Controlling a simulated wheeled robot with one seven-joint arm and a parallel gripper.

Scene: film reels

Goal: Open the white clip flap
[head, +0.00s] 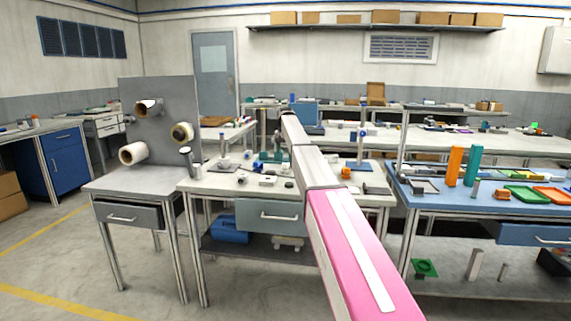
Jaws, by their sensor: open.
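I cannot make out the white clip flap for certain in the head view. A grey upright panel (163,90) at the left carries several rolls on short holders. They include a white-and-brown roll (148,107), a yellowish-rimmed roll (182,133) and a cream roll (132,152). Small white items (267,180) lie on the middle workbench, too small to identify. My arm reaches from the lower right up to the middle of the view, over that bench. My gripper does not show; the arm's far end hides what lies behind it.
The panel stands on a small grey table (130,186) with a drawer. The middle workbench (215,187) holds stands and small parts. A blue bench (425,205) at the right holds trays and an orange block (455,166). Floor at the lower left (60,265) is clear.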

